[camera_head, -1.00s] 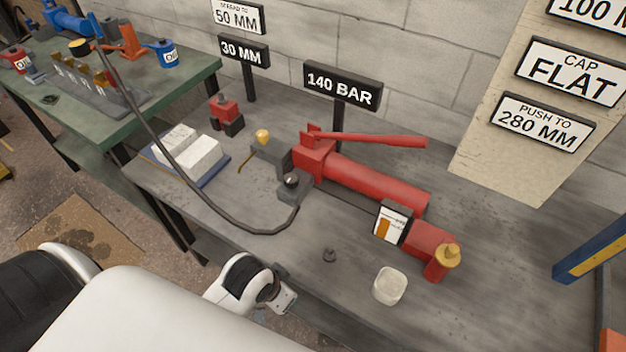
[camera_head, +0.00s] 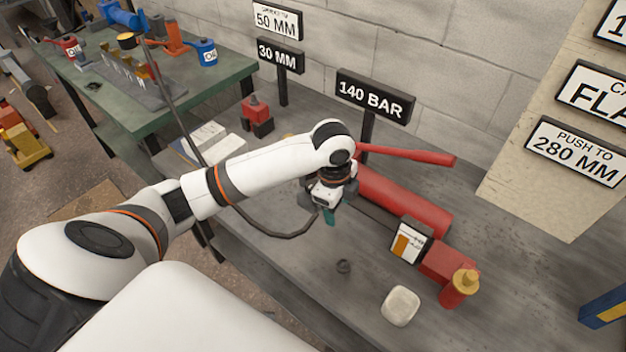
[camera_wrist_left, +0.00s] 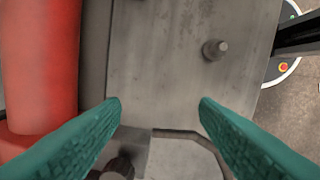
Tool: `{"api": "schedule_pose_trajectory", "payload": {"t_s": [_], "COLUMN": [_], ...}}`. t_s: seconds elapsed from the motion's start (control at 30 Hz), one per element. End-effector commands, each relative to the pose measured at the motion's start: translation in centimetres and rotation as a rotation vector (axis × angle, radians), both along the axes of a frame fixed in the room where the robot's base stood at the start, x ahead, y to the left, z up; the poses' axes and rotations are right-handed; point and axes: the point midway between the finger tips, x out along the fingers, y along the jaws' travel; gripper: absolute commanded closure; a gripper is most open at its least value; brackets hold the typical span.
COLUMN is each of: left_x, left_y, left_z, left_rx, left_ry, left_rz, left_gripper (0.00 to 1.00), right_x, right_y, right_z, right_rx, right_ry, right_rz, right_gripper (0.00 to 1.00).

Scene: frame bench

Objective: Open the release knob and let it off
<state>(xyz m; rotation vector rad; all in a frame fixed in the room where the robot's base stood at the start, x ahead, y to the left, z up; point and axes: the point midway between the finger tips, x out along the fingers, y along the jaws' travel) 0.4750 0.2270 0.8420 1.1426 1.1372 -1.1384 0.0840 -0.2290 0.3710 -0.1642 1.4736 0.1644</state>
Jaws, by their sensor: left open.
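The red hand pump (camera_head: 405,198) lies on the grey bench (camera_head: 290,290), with its red lever (camera_head: 420,155) pointing right. My left gripper (camera_head: 329,214) hangs over the pump's near left end and hides the valve block and knob in the head view. In the left wrist view its two teal fingers (camera_wrist_left: 160,105) are wide apart with nothing between them. A dark round part, seemingly the release knob (camera_wrist_left: 121,164), shows at the bottom edge beside the left finger, on or by a grey block (camera_wrist_left: 180,155). The red cylinder (camera_wrist_left: 38,65) is at the left.
A black hose (camera_head: 255,228) runs left from the pump. The 140 BAR sign (camera_head: 375,97) stands behind it. Bare bench lies in front.

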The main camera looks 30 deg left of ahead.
Motion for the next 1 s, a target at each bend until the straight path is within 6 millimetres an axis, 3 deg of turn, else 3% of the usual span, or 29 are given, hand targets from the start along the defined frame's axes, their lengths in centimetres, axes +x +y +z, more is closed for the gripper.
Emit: {"api": "schedule_pose_trajectory", "payload": {"t_s": [0.03,0.2,0.4,0.57,1.0], "left_x": [1.7,4.2,4.9,4.8,4.8], "left_y": [2.3,7.5,9.9,9.9,9.8], "left_z": [1.9,6.7,8.9,7.5,-0.8], "left_rx": [0.036,0.074,0.072,0.071,0.071], "left_ry": [0.005,0.051,0.073,0.078,0.075], "left_rz": [-0.032,-0.113,-0.144,-0.148,-0.146], "left_gripper": [0.45,0.45,0.45,0.45,0.45], "right_x": [0.0,0.0,0.0,0.0,0.0], "right_y": [0.0,-0.1,-0.5,-0.7,-0.7], "right_z": [0.0,-0.1,-0.1,0.0,0.1], "right_rx": [0.0,-0.002,-0.006,-0.009,-0.009], "right_ry": [0.0,0.0,0.0,0.0,0.0], "right_rz": [0.0,0.001,0.002,0.003,0.004], "right_gripper": [1.0,1.0,1.0,1.0,1.0]}}
